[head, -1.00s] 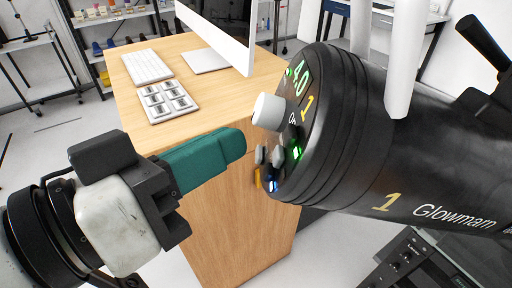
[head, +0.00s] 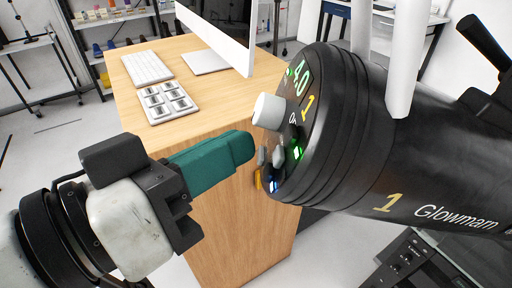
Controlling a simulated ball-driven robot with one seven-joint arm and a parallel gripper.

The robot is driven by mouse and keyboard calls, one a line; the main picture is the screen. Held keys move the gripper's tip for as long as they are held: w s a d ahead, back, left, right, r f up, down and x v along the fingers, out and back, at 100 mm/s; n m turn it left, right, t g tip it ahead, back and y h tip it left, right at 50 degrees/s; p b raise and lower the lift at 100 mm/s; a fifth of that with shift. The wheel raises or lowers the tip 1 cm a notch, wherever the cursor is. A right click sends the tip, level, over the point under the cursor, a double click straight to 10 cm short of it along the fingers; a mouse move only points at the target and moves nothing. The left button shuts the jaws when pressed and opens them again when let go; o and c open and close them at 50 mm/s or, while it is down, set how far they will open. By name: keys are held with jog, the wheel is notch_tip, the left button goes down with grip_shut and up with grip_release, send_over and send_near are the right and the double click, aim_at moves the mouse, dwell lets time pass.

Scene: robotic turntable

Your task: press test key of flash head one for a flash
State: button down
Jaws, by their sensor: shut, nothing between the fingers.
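Flash head one (head: 345,140) is a big black cylinder marked "1" and "Glowmarn" at the right of the head view. Its round back panel faces left and shows a green "4.0", a yellow "1", a white knob (head: 268,112), small grey keys (head: 278,155), a green light (head: 297,153) and a blue light (head: 273,187). I cannot read which key is the test key. My gripper (head: 248,148), with teal fingers, is shut and empty. Its tip is just left of the grey keys, below the knob. I cannot tell whether it touches a key.
A wooden desk (head: 225,200) stands behind, with a keyboard (head: 147,68), a key pad (head: 168,102) and a monitor (head: 222,30).

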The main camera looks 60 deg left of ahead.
dwell(0.5)
jog(key=shift+s+a+r, duration=0.2)
jog(key=shift+s+a, duration=0.15)
jog(key=shift+s, duration=0.2)
jog(key=s, duration=0.1)
jog(key=s+a+r, duration=0.1)
jog(key=s+a, duration=0.1)
jog(key=s, duration=0.1)
jog(key=shift+a+r, duration=0.25)
jog(key=shift+r, duration=0.05)
dwell(1.1)
